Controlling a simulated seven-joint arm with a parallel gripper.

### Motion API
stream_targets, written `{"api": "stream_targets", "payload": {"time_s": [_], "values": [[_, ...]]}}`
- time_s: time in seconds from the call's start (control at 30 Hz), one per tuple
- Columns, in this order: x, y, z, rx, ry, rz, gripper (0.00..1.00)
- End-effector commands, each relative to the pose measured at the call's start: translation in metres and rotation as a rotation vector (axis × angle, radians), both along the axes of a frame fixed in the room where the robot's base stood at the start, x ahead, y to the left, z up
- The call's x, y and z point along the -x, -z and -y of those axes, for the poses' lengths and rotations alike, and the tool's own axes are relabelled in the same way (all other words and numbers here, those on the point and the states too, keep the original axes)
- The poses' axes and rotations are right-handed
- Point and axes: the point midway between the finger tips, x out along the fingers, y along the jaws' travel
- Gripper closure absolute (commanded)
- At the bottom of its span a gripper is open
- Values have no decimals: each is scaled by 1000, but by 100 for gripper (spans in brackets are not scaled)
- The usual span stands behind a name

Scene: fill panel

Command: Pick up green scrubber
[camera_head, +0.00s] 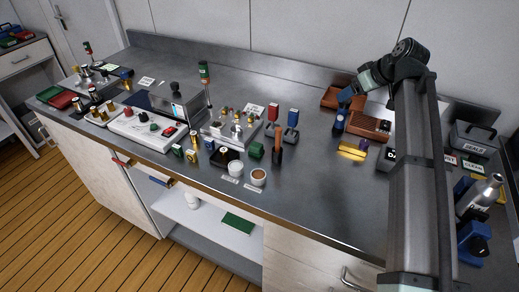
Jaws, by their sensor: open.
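A flat, dark green rectangular pad (238,222), which looks like the green scrubber, lies on the white open shelf (205,232) under the counter, below its front edge. A small green block (256,151) stands on the counter top near the cups, and a flat green piece (48,92) lies at the far left.
The counter's front edge (210,184) overhangs the shelf. Two small cups (258,177) stand near the counter edge. A yellow block (352,150) lies farther right. The counter's right-front area is mostly clear.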

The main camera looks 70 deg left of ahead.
Motion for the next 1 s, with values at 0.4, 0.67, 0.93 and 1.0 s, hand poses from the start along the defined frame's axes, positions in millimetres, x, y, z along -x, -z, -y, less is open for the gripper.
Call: {"api": "stream_targets", "payload": {"time_s": [0.4,0.67,0.93,1.0], "values": [[179,23,-29,293,-348,165,32],[254,27,-26,424,-488,247,32],[280,32,-22,473,-536,279,32],[281,39,-23,475,-537,279,32]]}}
